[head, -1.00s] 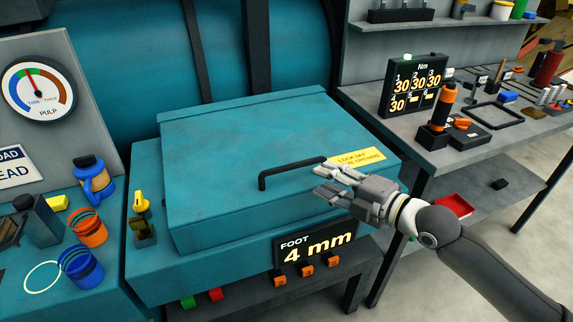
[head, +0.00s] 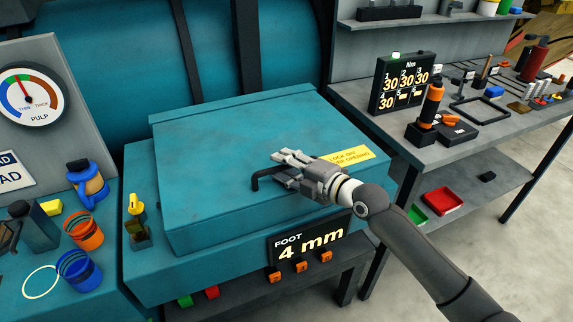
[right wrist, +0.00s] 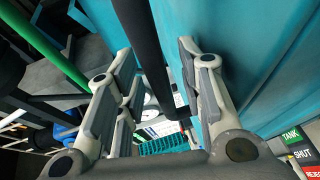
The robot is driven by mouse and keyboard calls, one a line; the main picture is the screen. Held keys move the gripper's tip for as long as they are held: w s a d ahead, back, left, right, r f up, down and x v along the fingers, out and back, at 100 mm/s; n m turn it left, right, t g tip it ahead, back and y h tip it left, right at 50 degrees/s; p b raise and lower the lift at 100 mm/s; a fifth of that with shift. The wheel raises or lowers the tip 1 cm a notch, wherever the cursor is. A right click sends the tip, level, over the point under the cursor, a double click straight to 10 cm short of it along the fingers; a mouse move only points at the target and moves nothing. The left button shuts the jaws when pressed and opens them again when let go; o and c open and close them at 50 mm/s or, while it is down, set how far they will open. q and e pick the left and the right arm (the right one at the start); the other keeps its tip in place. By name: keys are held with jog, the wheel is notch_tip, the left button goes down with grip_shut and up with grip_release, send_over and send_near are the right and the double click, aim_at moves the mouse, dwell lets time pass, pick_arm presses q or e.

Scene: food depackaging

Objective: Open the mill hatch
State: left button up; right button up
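The mill hatch (head: 225,155) is a teal, slightly sloped lid, closed on the mill housing. Its black bar handle (head: 256,180) stands near the front edge, its right part hidden behind my right gripper (head: 283,166). A yellow lock-off label (head: 346,158) lies just right of the gripper. In the right wrist view, the handle's black bar (right wrist: 140,40) runs between the spread fingers of my right gripper (right wrist: 155,65), with a gap at the left finger. I cannot tell whether the right finger touches it. My left gripper is not in view.
A "FOOT 4 mm" display (head: 310,241) sits at the housing's front. A yellow-handled switch (head: 135,215) stands left of the hatch. Blue (head: 79,270) and orange (head: 83,230) cups are further left. A tool bench (head: 460,150) stands at the right.

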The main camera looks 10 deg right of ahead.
grip_shut()
jog(key=shift+r, duration=0.1)
dwell(0.3)
